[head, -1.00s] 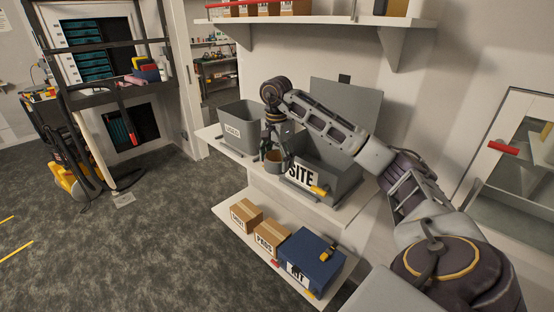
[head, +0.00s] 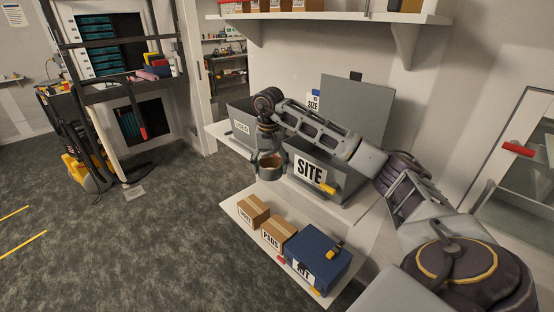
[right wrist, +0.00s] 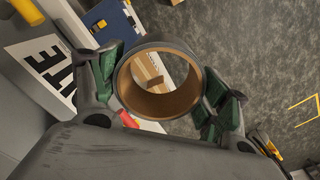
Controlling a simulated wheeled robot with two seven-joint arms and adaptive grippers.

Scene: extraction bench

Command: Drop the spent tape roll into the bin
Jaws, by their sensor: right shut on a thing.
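The tape roll (head: 270,173), a dark ring with a brown inside, is in my right gripper (head: 269,160) at the front edge of the upper shelf. In the right wrist view the roll (right wrist: 158,106) sits between the green finger pads of the right gripper (right wrist: 165,80), which press on its outer sides. Its middle is open. A grey open-topped bin (head: 239,128) with a small label I cannot read stands on the shelf, behind and left of the roll. My arm hides its right part. The roll is outside the bin. My left gripper is not in view.
A grey case marked SITE (head: 330,183), its lid up, stands right of the roll. Below, a lower shelf (head: 237,197) holds two cardboard boxes (head: 254,209) and a blue case (head: 317,262). The carpet on the left is open floor.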

